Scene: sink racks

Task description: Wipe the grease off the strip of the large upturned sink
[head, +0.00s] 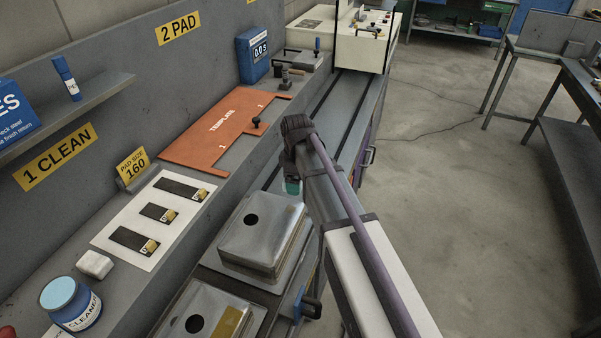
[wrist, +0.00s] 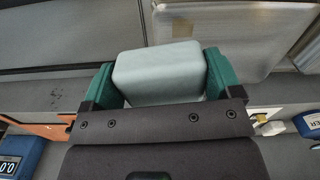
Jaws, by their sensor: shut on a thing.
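My gripper (head: 292,187) is raised just beyond the far sink in the head view; its green fingers (wrist: 160,80) are shut on a pale grey-green block (wrist: 160,72) in the wrist view. The block is apart from the sinks. Two upturned metal sinks lie on the bench: the far one (head: 258,232) and the near one (head: 190,302), cut off by the frame. The near sink carries a yellow-brown strip (head: 230,322). The wrist view shows a sink (wrist: 230,45) with a brownish patch (wrist: 180,28). I cannot tell for sure which sink is the large one.
A white block (head: 95,263) and a cleaner tub (head: 70,302) stand on the ledge at left. A white card (head: 120,235) with several dark pads and an orange template (head: 222,130) lie beyond them. A blue timer box (head: 253,55) stands farther back. The rail beyond the sinks is clear.

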